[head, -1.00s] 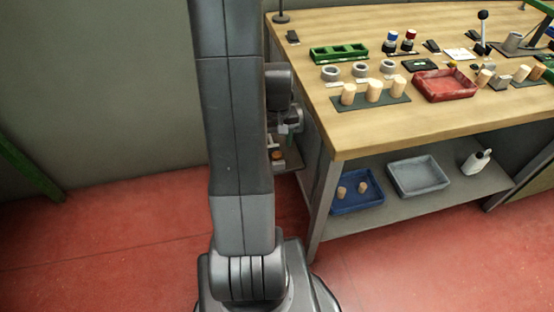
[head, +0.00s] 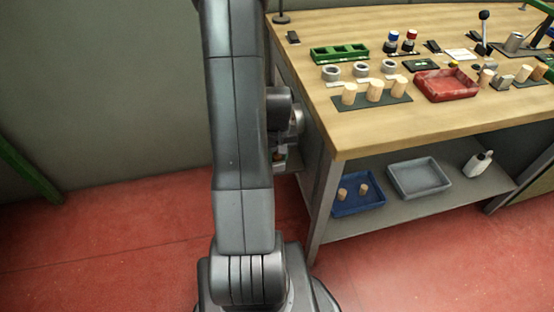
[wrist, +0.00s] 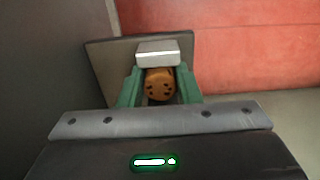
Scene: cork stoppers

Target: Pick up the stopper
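A brown cork stopper (wrist: 160,86) with dark spots on its end shows in the wrist view. It sits between the two green fingers of my gripper (wrist: 160,90), one finger on each side. The fingers are very close to its sides, and I cannot tell whether they touch it. A pale grey block (wrist: 158,50) is just beyond the stopper, over a brownish plate (wrist: 101,62). In the head view my arm hides most of the gripper and the stopper beside the bench's left end.
The wooden bench (head: 400,140) holds several pale corks on a dark strip (head: 350,103), a red tray (head: 445,97) and a green rack (head: 340,60). Its lower shelf has a blue tray (head: 358,208) with two corks, a grey tray (head: 420,192) and a white bottle (head: 478,164).

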